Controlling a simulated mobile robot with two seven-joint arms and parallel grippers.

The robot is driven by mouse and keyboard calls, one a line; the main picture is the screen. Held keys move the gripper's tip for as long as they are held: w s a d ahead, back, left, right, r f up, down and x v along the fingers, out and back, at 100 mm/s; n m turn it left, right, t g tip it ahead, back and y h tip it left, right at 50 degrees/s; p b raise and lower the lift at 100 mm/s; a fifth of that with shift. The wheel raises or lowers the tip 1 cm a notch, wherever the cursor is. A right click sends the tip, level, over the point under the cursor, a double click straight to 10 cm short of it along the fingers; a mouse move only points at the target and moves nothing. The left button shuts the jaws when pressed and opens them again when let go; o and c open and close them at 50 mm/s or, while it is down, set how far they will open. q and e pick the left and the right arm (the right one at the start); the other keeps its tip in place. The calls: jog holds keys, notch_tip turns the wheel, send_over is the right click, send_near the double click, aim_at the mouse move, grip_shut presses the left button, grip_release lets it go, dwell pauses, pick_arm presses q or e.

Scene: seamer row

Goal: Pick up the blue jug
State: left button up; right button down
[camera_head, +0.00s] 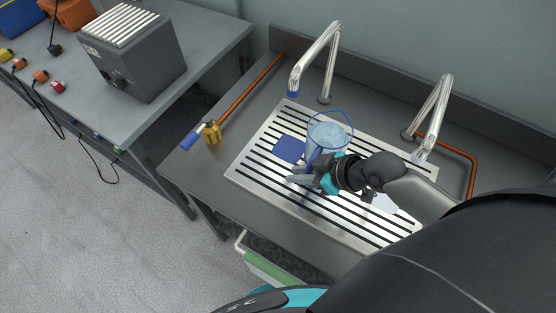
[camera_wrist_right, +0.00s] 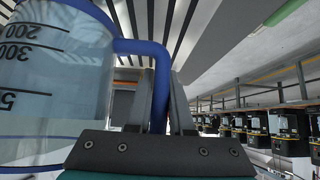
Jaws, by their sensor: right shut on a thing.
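The blue jug (camera_head: 327,136) is a clear measuring jug with a blue rim and blue handle, upright over the slotted steel drainer (camera_head: 262,182). It looks part-filled with something pale blue. My right gripper (camera_head: 299,174) is at the handle side of the jug, shut on the handle. In the right wrist view the jug (camera_wrist_right: 50,85) fills the left side with its volume marks showing, and the blue handle runs between the fingers of my right gripper (camera_wrist_right: 163,95). I cannot tell whether the jug's base touches the drainer. My left gripper is not in view.
A blue square (camera_head: 288,149) lies on the drainer beside the jug. Two steel taps (camera_head: 325,60) (camera_head: 437,115) stand behind. A brass fitting (camera_head: 211,132) and a copper pipe (camera_head: 250,90) are at left. A grey machine (camera_head: 133,55) stands on the left table.

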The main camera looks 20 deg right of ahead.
jog(key=shift+s+d+r, duration=0.1)
jog(key=shift+s+d, duration=1.1)
jog(key=shift+s, duration=0.3)
jog(key=shift+s+d+r, duration=0.1)
jog(key=shift+s+d, duration=1.1)
jog(key=shift+s, duration=0.25)
jog(key=shift+f, duration=0.1)
